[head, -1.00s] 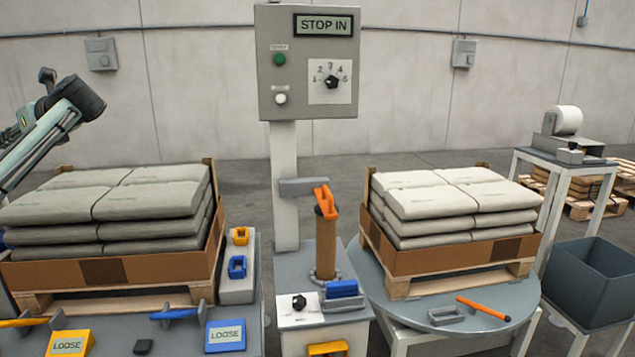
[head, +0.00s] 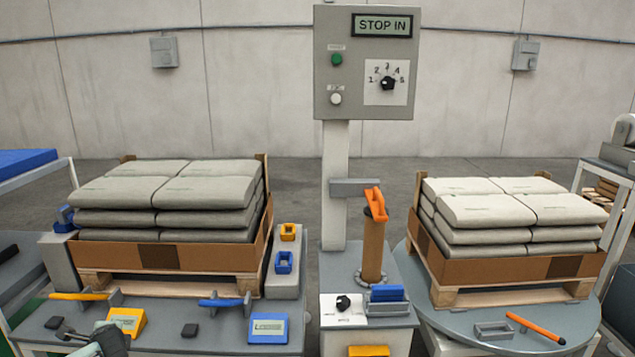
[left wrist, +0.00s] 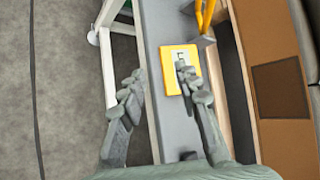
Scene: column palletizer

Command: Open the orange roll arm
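The orange roll arm (head: 375,204) sits at the top of the upright brown roll (head: 373,250), beside the grey bracket (head: 354,187) on the column. It appears to rest against the roll; I cannot tell how it is latched. My left gripper (head: 68,330) is low at the bottom left, over the front of the left bench, well away from the orange arm. In the left wrist view its fingers (left wrist: 157,80) are spread, with nothing between them. The yellow label box (left wrist: 180,68) lies just beyond, partly behind the right finger. My right gripper is not in view.
A control box (head: 365,62) reading STOP IN tops the column. Bag stacks (head: 165,205) (head: 515,215) stand on pallets left and right of it. Orange and blue handles (head: 78,296) (head: 222,302) and a blue label box (head: 268,329) are on the left bench. An orange bar (head: 535,328) lies on the round table.

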